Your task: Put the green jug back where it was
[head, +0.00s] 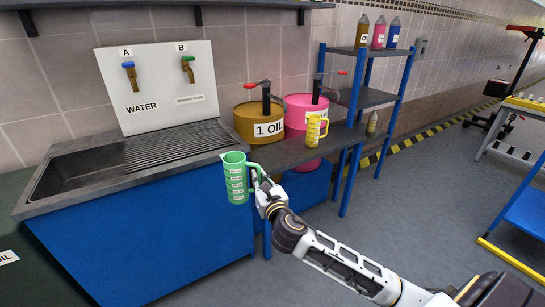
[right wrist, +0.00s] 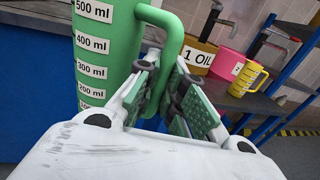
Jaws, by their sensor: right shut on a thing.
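The green jug (head: 236,178) is upright in the head view, in front of the counter's front edge. It has white measuring labels down its side. My right gripper (head: 264,186) is shut on the jug's handle, on the jug's right side. In the right wrist view the jug (right wrist: 105,45) fills the upper left, and the gripper fingers (right wrist: 165,85) close around its handle. The jug's bottom is hidden there by my wrist. My left gripper is not in view.
The counter has a sink (head: 78,172) with a ribbed drainboard (head: 172,146). Right of it stand a yellow drum (head: 258,118), a pink drum (head: 300,104) and a yellow jug (head: 315,130). A blue shelf rack (head: 352,130) stands further right. The drainboard is clear.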

